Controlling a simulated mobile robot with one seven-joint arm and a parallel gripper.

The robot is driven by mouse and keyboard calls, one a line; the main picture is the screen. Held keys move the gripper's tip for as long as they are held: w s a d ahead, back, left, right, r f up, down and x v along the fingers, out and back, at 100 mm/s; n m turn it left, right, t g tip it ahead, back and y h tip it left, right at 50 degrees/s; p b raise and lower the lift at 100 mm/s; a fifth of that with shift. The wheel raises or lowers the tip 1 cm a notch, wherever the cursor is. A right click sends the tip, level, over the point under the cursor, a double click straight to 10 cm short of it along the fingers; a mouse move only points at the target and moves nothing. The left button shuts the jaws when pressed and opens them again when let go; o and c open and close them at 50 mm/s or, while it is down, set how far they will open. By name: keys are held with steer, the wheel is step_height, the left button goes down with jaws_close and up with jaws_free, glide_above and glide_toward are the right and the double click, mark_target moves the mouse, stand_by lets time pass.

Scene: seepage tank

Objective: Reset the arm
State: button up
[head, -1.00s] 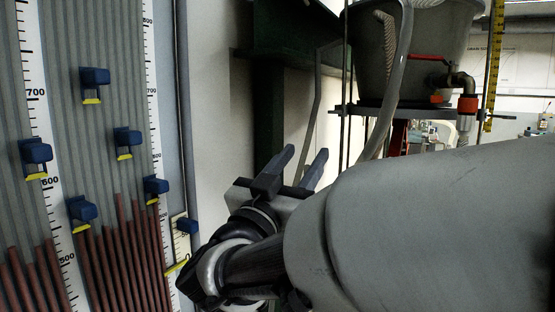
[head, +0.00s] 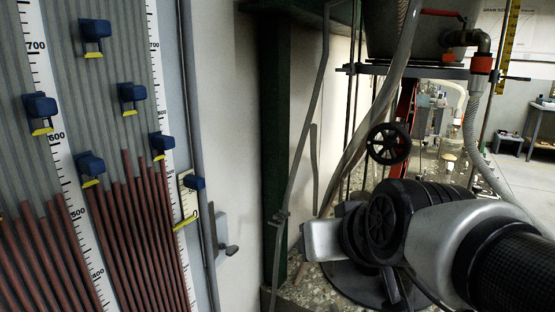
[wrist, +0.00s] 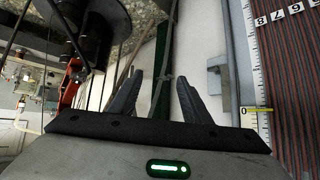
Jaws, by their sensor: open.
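My gripper (wrist: 157,98) shows in the wrist view with its two dark fingers spread apart and nothing between them. In the head view my arm comes in from the lower right and ends near the white wall. The fingers cannot be made out there. The manometer board (head: 75,110) stands at the left of the head view, with grey tubes, reddish liquid columns, rulers and several blue sliders with yellow pointers. Its ruler (wrist: 260,90) and tubes show at the right of the wrist view.
A green post (head: 276,150) stands beside the board. A grey tank (head: 425,35) on a stand with hoses and a black handwheel (head: 388,144) is behind my arm. A small grey lever fitting (head: 226,240) sits on the wall. Open floor and a workbench (head: 540,125) lie farther right.

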steer(key=s+d+f+m+g+h, duration=0.2)
steer(key=s+d+f+g, duration=0.3)
steer(key=s, duration=0.5)
step_height(320, 180, up, 21)
steer(key=d+t+p, duration=0.1)
steer(key=p, duration=2)
